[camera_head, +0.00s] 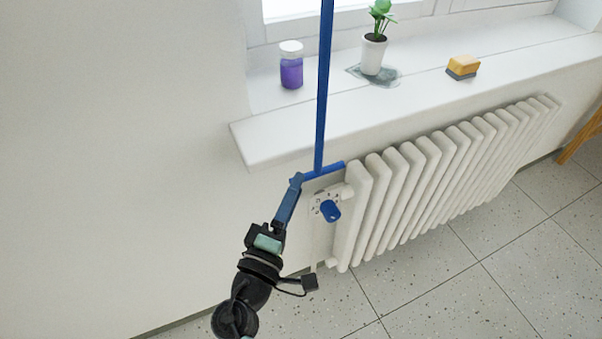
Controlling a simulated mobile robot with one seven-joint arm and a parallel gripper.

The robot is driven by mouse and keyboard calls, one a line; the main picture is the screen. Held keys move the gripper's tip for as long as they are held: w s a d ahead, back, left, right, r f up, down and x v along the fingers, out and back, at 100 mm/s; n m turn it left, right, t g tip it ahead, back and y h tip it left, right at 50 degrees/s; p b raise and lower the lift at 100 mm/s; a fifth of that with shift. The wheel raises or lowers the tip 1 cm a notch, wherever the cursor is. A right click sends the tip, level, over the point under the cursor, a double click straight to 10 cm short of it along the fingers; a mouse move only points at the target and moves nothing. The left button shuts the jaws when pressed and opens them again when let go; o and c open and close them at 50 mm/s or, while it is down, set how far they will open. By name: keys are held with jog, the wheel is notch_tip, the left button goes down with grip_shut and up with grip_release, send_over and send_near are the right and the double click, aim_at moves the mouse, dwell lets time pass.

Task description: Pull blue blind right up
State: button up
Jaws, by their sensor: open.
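A thin blue vertical strip (322,90) runs down from the top edge of the view, in front of the window sill. Whether the strip is a rod or cord of the blind cannot be told; no spread blind cloth shows.
A white radiator (455,165) with a blue knob (330,211) stands below the white sill (430,75). On the sill are a purple jar (291,71), a potted plant (373,54) and a yellow sponge (463,65). Bare wall is at left, open floor at lower right.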

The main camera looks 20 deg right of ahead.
jog(key=shift+x, duration=1.8)
grip_shut()
